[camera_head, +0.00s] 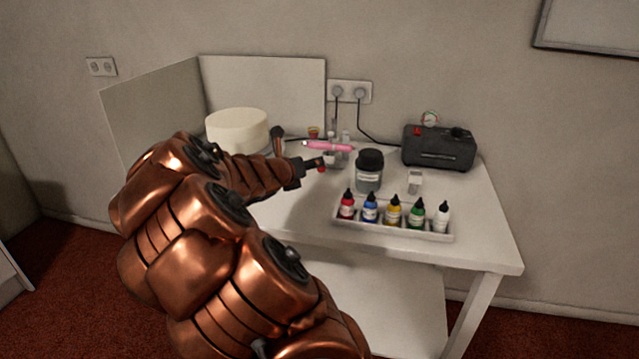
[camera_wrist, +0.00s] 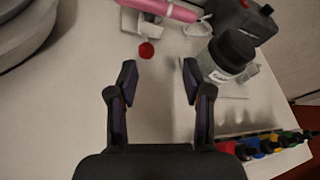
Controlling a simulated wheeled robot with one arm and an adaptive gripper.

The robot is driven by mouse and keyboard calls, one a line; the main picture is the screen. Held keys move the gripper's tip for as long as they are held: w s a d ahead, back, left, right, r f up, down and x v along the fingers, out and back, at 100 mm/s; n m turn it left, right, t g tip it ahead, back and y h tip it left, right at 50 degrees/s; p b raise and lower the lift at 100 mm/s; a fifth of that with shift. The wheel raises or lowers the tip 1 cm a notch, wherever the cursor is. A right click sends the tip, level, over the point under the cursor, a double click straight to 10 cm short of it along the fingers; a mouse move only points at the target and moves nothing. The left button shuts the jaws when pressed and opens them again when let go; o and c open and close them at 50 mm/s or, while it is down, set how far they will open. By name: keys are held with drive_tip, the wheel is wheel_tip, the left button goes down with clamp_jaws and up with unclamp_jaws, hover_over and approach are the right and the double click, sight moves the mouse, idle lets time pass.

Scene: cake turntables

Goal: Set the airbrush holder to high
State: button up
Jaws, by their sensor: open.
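A pink airbrush (camera_head: 328,146) rests on a small pale holder (camera_head: 334,161) toward the back of the white table. In the wrist view the airbrush (camera_wrist: 166,9) lies across the top edge, with part of the pale holder (camera_wrist: 138,24) below it. A small red round knob (camera_wrist: 147,50) sits just in front of the holder; it also shows in the head view (camera_head: 321,169). My gripper (camera_wrist: 160,74) is open and empty, its fingers pointing toward the knob without touching it. Part of the holder is hidden behind the airbrush and cut off by the frame.
A dark-lidded jar (camera_head: 369,171) stands right of the holder, near my right finger. A black compressor (camera_head: 440,149) is at the back right. A white rack (camera_head: 438,236) of colour bottles lines the front. A white cake (camera_head: 237,131) stands left, beside my arm.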

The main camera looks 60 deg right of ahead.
sight(320, 168)
drive_tip(key=f+n, duration=0.1)
drive_tip(key=w+d+f+n, duration=0.1)
drive_tip(key=f, duration=0.1)
drive_tip(key=shift+w+d+t+b, duration=0.1)
drive_tip(key=shift+t+b, duration=0.2)
drive_tip(key=shift+d+f+n, duration=0.15)
drive_tip(key=shift+d+n, duration=0.1)
drive_tip(key=shift+n, duration=0.05)
drive_tip(key=shift+b+x, duration=0.45)
drive_tip(key=shift+x, duration=3.2)
clamp_jaws()
